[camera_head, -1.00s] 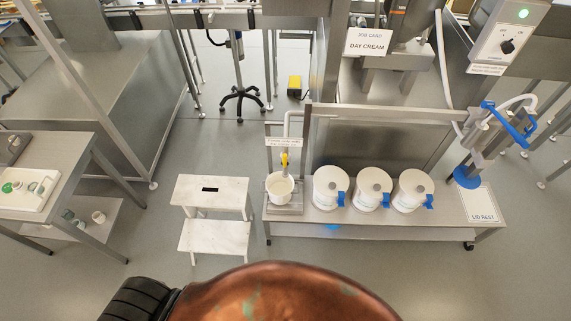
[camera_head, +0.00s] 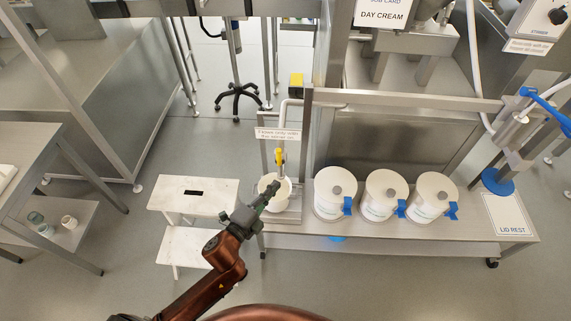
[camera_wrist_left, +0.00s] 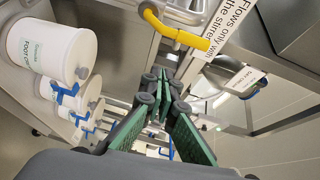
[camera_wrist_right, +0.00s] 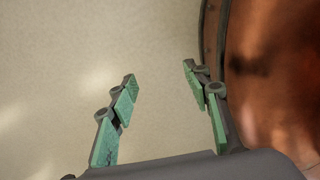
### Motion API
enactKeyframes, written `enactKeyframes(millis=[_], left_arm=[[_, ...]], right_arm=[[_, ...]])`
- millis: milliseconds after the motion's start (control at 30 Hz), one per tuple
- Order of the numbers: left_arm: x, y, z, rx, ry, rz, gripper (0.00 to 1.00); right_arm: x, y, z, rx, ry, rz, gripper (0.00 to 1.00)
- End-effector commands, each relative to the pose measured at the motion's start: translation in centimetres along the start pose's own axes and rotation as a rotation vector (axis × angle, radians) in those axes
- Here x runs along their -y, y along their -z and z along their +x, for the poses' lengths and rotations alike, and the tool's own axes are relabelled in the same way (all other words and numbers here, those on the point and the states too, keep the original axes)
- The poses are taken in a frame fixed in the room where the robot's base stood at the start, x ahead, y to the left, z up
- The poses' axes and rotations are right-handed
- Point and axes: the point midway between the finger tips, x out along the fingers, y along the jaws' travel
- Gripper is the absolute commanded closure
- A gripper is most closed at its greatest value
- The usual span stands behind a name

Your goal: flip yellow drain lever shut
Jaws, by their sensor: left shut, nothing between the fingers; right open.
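The yellow drain lever (camera_head: 279,157) sits on the steel drain pipe at the end of the bench, above an open white tub (camera_head: 285,195). In the left wrist view the lever (camera_wrist_left: 178,33) shows as a bent yellow handle at the top. My left gripper (camera_head: 272,188) is shut and empty, over the tub and just below the lever in the head picture. In the left wrist view its fingertips (camera_wrist_left: 165,82) are below the lever, with a visible gap. My right gripper (camera_wrist_right: 158,72) is open and empty over bare floor, beside my copper body.
Several lidded white tubs (camera_head: 383,194) with blue tags stand along the steel bench. A small sign (camera_head: 277,134) hangs behind the lever. A white step stool (camera_head: 193,196) stands left of the bench. A lid rest card (camera_head: 507,214) lies at the right end.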

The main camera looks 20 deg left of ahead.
Motion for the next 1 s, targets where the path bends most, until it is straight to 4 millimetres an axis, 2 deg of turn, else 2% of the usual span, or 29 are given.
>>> enactKeyframes(millis=[100,200,567,767,1000], left_arm=[[2.4,1.2,-0.6,-0.023,0.053,0.043,1.00],[3.3,1.6,-0.8,-0.027,0.068,0.056,1.00],[3.3,1.6,-0.5,-0.028,0.068,0.054,1.00],[3.4,1.7,1.9,-0.029,0.070,0.055,1.00],[3.6,1.8,6.8,-0.028,0.069,0.054,1.00]], right_arm=[[-0.1,-0.3,0.8,0.007,0.001,0.001,0.55],[-0.2,-0.2,0.8,0.007,0.000,0.001,0.55],[-0.1,0.0,0.7,0.006,0.001,0.002,0.55],[-0.1,1.2,0.6,0.003,0.002,0.007,0.55],[-0.1,3.8,-0.2,0.002,0.003,0.020,0.55]])
